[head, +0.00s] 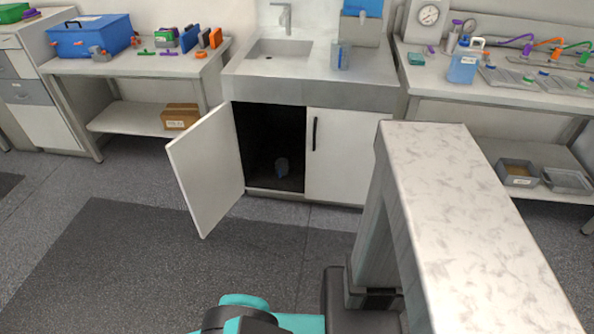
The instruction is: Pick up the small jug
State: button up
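A small blue jug-like container with a white handle (464,66) stands upright on the right bench, near its left end. My gripper is not in view; only teal and dark parts of my own arm show at the bottom edge.
The left cabinet door (207,178) swings out into the room. A long marbled slab (450,190) stands in the right foreground. The sink counter (315,82), left bench (135,65) and right bench (430,80) line the wall. Grey floor in front is clear.

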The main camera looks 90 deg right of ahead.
aim_at(281, 165)
jog(key=u, duration=0.3)
jog(key=k, duration=0.45)
jog(key=z, duration=1.6)
jog(key=i, duration=0.45)
jog(key=z, duration=0.15)
jog(key=k, duration=0.8)
